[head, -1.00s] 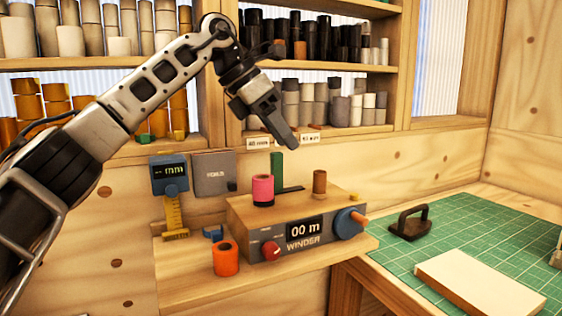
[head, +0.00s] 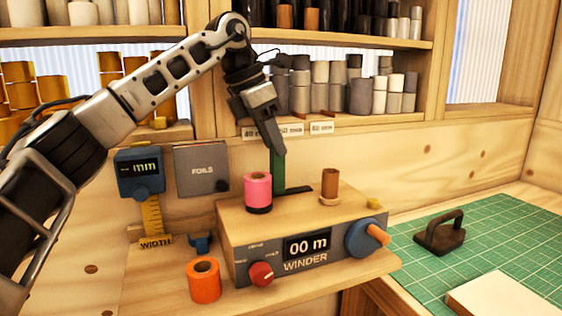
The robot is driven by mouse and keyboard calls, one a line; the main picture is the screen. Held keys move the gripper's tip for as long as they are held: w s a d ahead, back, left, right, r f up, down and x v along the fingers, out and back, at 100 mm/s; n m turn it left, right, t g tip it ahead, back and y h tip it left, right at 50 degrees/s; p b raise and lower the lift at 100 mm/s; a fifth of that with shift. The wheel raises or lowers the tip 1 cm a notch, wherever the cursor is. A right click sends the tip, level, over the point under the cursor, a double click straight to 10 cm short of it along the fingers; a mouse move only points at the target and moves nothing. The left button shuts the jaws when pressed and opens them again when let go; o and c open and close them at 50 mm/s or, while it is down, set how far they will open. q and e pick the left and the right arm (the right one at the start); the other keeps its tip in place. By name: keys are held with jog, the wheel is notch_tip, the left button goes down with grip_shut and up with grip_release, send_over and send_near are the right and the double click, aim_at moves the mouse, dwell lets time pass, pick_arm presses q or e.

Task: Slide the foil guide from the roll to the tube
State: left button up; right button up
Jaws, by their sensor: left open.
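The winder (head: 305,250) is a wooden-topped box with a grey front reading "00 m". On its top stand a pink foil roll (head: 258,190) at left and a brown tube (head: 329,184) at right. Between and behind them, the upright green foil guide (head: 278,177) stands at the left end of a dark slot (head: 299,190), close to the roll. My left gripper (head: 276,149) points down at the guide's top and overlaps it in the picture; I cannot tell whether they touch. It is open, and its fingers are seen nearly edge-on. My right gripper is out of view.
An orange roll (head: 204,280) stands left of the winder, below a blue width gauge (head: 140,172) and a grey foils binder (head: 202,170). A blue crank (head: 362,238) juts from the winder's right front. A green mat (head: 475,235) with a dark-handled weight (head: 440,235) lies right.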

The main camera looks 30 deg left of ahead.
pick_arm(q)
send_over(281, 186)
jog(key=w, duration=0.1)
jog(key=shift+a+f, duration=0.15)
jog(key=shift+f, duration=0.95)
jog(key=shift+a+f, duration=0.1)
jog(key=shift+f, duration=1)
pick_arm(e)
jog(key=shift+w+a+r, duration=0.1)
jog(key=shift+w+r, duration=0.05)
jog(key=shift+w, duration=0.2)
